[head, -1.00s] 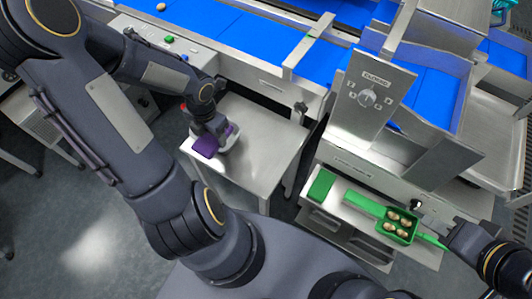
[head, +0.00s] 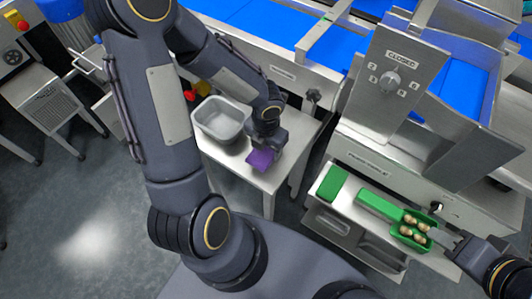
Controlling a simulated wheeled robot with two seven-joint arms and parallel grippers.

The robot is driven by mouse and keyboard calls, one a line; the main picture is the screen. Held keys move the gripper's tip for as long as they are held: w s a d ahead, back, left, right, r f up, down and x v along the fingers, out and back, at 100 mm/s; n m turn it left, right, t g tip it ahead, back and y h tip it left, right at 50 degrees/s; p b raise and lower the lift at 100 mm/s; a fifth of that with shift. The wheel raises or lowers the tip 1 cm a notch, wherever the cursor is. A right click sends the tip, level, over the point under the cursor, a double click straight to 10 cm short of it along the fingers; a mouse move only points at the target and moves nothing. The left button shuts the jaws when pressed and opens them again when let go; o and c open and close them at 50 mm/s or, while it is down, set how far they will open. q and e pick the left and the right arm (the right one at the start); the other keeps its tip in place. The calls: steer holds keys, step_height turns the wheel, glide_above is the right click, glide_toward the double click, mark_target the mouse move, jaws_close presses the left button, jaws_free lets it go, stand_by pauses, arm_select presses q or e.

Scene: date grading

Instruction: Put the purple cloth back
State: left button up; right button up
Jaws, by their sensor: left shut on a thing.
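The purple cloth (head: 262,160) is in my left gripper (head: 264,150), which is shut on it. The cloth hangs below the fingers at the right front part of the small steel table (head: 300,125). I cannot tell whether it touches the tabletop. My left gripper hides part of the cloth. My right gripper (head: 438,240) is at the right, beside a green container (head: 392,232) holding several brown dates. Its fingers are too small to tell whether they are open.
A grey open bin (head: 222,118) stands on the steel table, left of the cloth. A red item and a yellow item (head: 203,88) sit behind it. A green pad (head: 332,184) lies on the right-hand bench. A steel machine with a dial plate (head: 388,82) rises behind that bench.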

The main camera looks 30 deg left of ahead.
mark_target(266, 149)
arm_select(q)
steer(key=shift+f+b, duration=0.4)
steer(key=shift+f, duration=1.15)
steer(key=shift+f, duration=0.1)
steer(key=o, duration=0.9)
steer(key=shift+o, duration=0.2)
